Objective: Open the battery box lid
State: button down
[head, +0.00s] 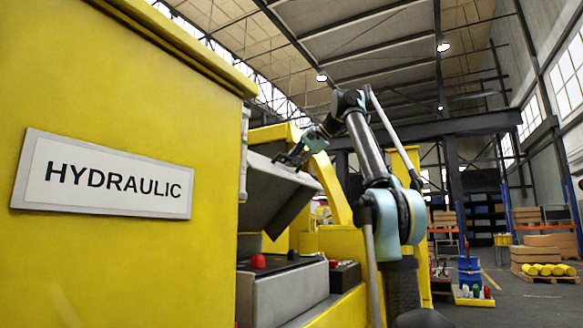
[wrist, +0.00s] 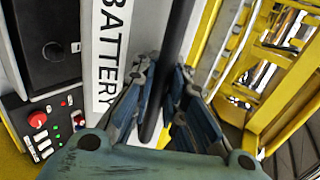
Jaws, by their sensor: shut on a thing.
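The battery box lid (head: 275,192) is a grey panel, raised and tilted above the open box space in the head view. In the wrist view its pale face bears a BATTERY label (wrist: 110,45). My gripper (head: 292,158) is at the lid's upper edge in the head view. In the wrist view its fingers (wrist: 160,108) are closed around a dark bar (wrist: 176,50) that runs along the lid. Below the lid is a grey block (head: 290,292) with a dark top and a red cap (head: 258,262). The lid's hinge is not clearly visible.
A yellow cabinet with a HYDRAULIC plate (head: 105,175) stands close at left. A control panel with a red button (wrist: 38,119) shows left in the wrist view. Yellow framework (wrist: 285,75) is at right there. Open floor (head: 525,305) lies at far right in the head view.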

jog(key=c, duration=1.6)
grip_release()
jog(key=shift+d, duration=0.1)
jog(key=shift+v, duration=1.55)
jog(key=s+d, duration=0.5)
jog(key=d, duration=0.5)
jog(key=shift+d, duration=0.3)
jog(key=shift+s+f, duration=0.1)
jog(key=shift+s, duration=0.05)
